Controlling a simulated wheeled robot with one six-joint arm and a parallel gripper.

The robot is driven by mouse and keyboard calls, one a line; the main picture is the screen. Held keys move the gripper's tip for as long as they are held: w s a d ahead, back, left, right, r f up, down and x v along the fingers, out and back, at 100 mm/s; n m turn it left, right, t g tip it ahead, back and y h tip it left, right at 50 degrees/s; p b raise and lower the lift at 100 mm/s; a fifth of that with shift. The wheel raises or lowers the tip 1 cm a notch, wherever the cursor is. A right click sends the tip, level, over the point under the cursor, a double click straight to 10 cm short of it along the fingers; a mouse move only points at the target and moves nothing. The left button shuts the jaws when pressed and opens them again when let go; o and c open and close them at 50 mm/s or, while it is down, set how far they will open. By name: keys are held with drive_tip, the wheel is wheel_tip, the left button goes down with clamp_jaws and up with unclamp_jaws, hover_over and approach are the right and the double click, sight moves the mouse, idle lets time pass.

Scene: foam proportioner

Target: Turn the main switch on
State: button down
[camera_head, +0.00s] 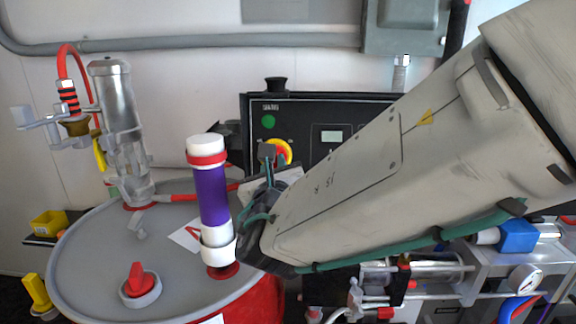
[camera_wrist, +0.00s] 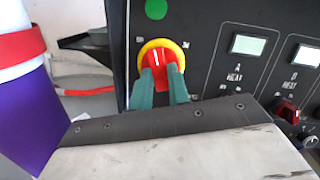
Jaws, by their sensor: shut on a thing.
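The main switch is a red knob on a yellow disc (camera_wrist: 184,54) on the black control panel (camera_wrist: 221,25). In the wrist view the red handle (camera_wrist: 162,60) points nearly straight up, with a white mark on it. My gripper (camera_wrist: 165,82) has its two green fingers shut on the red handle, one at each side. In the head view the yellow disc (camera_head: 285,150) shows only partly, behind my gripper (camera_head: 268,160). The lower part of the knob is hidden by my fingers and wrist.
A purple and white cylinder (camera_head: 212,200) stands on the grey drum lid (camera_head: 95,250), close left of my wrist. A green round light (camera_wrist: 156,9) is above the switch. A display (camera_wrist: 247,45) and a smaller red knob (camera_wrist: 287,112) are to the right.

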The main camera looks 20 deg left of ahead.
drive_tip(key=m+h, duration=0.1)
drive_tip(key=m, duration=0.4)
drive_tip(key=m+h, duration=0.2)
drive_tip(key=m, duration=0.3)
drive_tip(key=a+m+h, duration=0.1)
drive_tip(key=m, duration=0.4)
drive_tip(key=shift+s+h, duration=0.15)
drive_tip(key=shift+h, duration=0.25)
drive_tip(key=shift+m, duration=0.4)
drive_tip(key=c, duration=1.3)
unclamp_jaws()
drive_tip(key=shift+r, duration=0.1)
drive_tip(key=shift+c, duration=0.2)
drive_tip(key=s, duration=0.7)
drive_tip(key=shift+s+d, duration=0.25)
drive_tip(key=shift+s, duration=0.1)
